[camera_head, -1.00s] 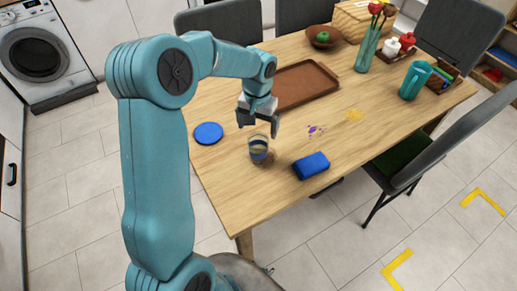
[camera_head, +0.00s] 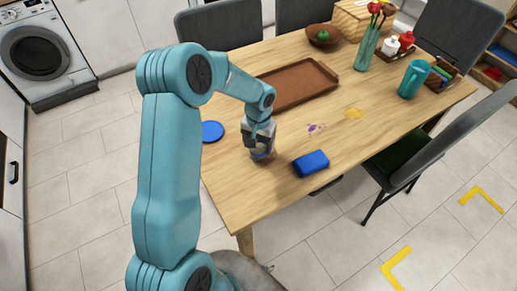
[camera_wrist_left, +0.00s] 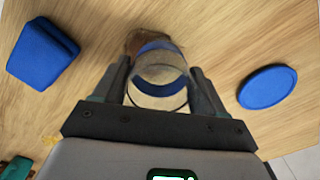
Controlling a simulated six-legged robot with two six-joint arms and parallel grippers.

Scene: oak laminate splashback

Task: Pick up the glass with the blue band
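The clear glass with the blue band (camera_head: 262,154) stands upright near the front left of the wooden table. In the left wrist view, the glass (camera_wrist_left: 160,76) is between the two fingers, its blue band towards the top of the picture. My left gripper (camera_head: 262,142) is lowered over the glass from above. In the left wrist view, the left gripper (camera_wrist_left: 160,82) is open, one finger on each side of the glass, with narrow gaps apparent. In the head view the gripper hides most of the glass. My right gripper is in neither view.
A blue block-shaped sponge (camera_head: 311,163) lies right of the glass and a blue disc (camera_head: 212,131) lies left. A brown tray (camera_head: 300,86) lies behind. Purple (camera_head: 316,128) and yellow (camera_head: 354,113) stains mark the table (camera_head: 240,205). A teal pitcher (camera_head: 413,79) stands farther right.

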